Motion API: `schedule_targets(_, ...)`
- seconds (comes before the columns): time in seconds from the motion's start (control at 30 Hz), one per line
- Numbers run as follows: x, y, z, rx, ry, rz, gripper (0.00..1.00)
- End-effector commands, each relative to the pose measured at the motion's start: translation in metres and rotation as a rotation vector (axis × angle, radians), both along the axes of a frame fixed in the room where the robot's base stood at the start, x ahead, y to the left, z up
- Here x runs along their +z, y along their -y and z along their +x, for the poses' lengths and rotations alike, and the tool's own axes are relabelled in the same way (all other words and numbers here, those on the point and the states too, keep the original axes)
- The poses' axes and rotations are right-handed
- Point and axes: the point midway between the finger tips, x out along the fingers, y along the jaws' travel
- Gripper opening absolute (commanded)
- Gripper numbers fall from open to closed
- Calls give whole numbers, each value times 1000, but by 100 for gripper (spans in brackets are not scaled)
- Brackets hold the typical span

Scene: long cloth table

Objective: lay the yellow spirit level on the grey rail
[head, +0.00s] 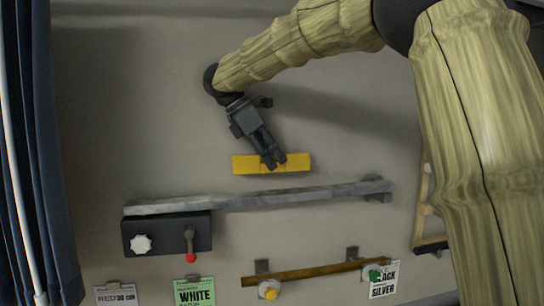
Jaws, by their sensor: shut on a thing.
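The yellow spirit level (298,163) is a short bar held roughly level in the head view. My gripper (272,163) is shut on it near its middle, coming from above, and the fingers cover part of it. The grey rail (290,196) is a long bar below, sloping slightly up to the right. The level appears above the rail with a gap between them in the picture. Depth between them is hard to judge from this single view.
A dark box (165,235) with a white knob and a red-tipped lever sits under the rail's left end. A brown bar (315,272) with yellow and green knobs is lower. Labels (194,291) line the bottom. A dark curtain (50,150) hangs at left.

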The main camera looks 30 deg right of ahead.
Motion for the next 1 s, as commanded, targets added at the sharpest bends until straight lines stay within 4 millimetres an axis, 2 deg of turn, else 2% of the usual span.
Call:
schedule_targets(0.6,-44,0,0,1,1,0,0)
schedule_targets(1.0,-50,0,0,0,1,0,0)
